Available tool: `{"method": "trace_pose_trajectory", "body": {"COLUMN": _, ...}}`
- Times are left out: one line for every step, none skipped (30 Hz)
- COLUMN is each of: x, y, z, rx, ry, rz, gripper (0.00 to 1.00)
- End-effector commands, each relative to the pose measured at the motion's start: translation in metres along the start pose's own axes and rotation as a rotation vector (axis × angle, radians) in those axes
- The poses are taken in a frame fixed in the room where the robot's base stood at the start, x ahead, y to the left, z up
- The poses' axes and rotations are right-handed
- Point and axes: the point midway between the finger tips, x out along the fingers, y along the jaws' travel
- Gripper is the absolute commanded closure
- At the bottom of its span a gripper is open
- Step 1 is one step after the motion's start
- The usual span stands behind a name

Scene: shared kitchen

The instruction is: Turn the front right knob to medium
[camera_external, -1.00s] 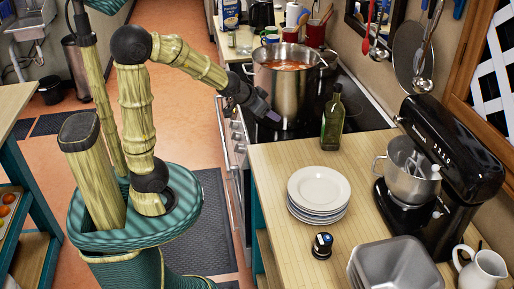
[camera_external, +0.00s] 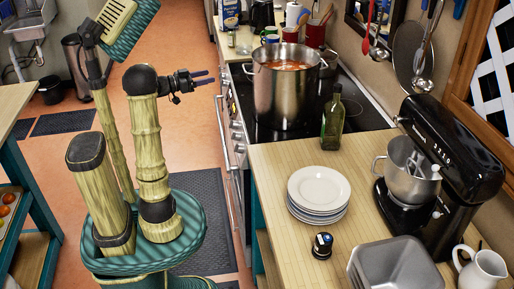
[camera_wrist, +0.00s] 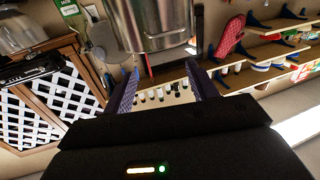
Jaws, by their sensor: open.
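The stove (camera_external: 262,130) stands right of my arm, with a row of several knobs (camera_external: 238,132) along its front. In the wrist view a light panel with small knobs (camera_wrist: 165,94) shows between my fingers, some distance beyond them. I cannot tell which is the front right knob or how it is set. My gripper (camera_external: 212,76) is open and empty, left of the stove front and above the floor, its fingers pointing right. In the wrist view my gripper (camera_wrist: 164,70) has its two fingers apart, touching nothing.
A large steel pot of red soup (camera_external: 284,90) stands on the cooktop; it also shows in the wrist view (camera_wrist: 152,25). An oil bottle (camera_external: 333,122) and stacked plates (camera_external: 318,190) are nearby. A long oven handle (camera_external: 226,165) sticks out from the stove front.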

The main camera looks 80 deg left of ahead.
Motion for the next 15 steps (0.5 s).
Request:
{"method": "trace_pose_trajectory", "body": {"x": -0.015, "y": -0.005, "z": 0.009, "rx": -0.014, "ry": 0.001, "rz": 0.013, "gripper": 0.42}}
{"method": "trace_pose_trajectory", "body": {"x": -0.023, "y": -0.006, "z": 0.011, "rx": -0.025, "ry": 0.002, "rz": 0.025, "gripper": 0.42}}
{"method": "trace_pose_trajectory", "body": {"x": -0.033, "y": -0.007, "z": 0.014, "rx": -0.037, "ry": 0.001, "rz": 0.041, "gripper": 0.42}}
{"method": "trace_pose_trajectory", "body": {"x": -0.041, "y": -0.007, "z": 0.016, "rx": -0.047, "ry": 0.0, "rz": 0.052, "gripper": 0.42}}
{"method": "trace_pose_trajectory", "body": {"x": -0.047, "y": -0.008, "z": 0.018, "rx": -0.056, "ry": 0.0, "rz": 0.062, "gripper": 0.42}}
{"method": "trace_pose_trajectory", "body": {"x": -0.057, "y": -0.008, "z": 0.021, "rx": -0.07, "ry": -0.001, "rz": 0.076, "gripper": 0.42}}
{"method": "trace_pose_trajectory", "body": {"x": -0.064, "y": -0.008, "z": 0.023, "rx": -0.081, "ry": -0.003, "rz": 0.086, "gripper": 0.42}}
{"method": "trace_pose_trajectory", "body": {"x": -0.07, "y": -0.008, "z": 0.025, "rx": -0.091, "ry": -0.003, "rz": 0.097, "gripper": 0.42}}
{"method": "trace_pose_trajectory", "body": {"x": -0.08, "y": -0.008, "z": 0.028, "rx": -0.106, "ry": -0.006, "rz": 0.109, "gripper": 0.42}}
{"method": "trace_pose_trajectory", "body": {"x": -0.086, "y": -0.008, "z": 0.03, "rx": -0.116, "ry": -0.006, "rz": 0.119, "gripper": 0.42}}
{"method": "trace_pose_trajectory", "body": {"x": -0.093, "y": -0.007, "z": 0.032, "rx": -0.127, "ry": -0.009, "rz": 0.127, "gripper": 0.42}}
{"method": "trace_pose_trajectory", "body": {"x": -0.088, "y": -0.007, "z": 0.046, "rx": -0.135, "ry": -0.008, "rz": 0.131, "gripper": 0.42}}
{"method": "trace_pose_trajectory", "body": {"x": -0.088, "y": -0.007, "z": 0.055, "rx": -0.136, "ry": -0.008, "rz": 0.129, "gripper": 0.42}}
{"method": "trace_pose_trajectory", "body": {"x": -0.088, "y": -0.007, "z": 0.064, "rx": -0.135, "ry": -0.007, "rz": 0.129, "gripper": 0.42}}
{"method": "trace_pose_trajectory", "body": {"x": -0.088, "y": -0.009, "z": 0.077, "rx": -0.135, "ry": -0.007, "rz": 0.128, "gripper": 0.42}}
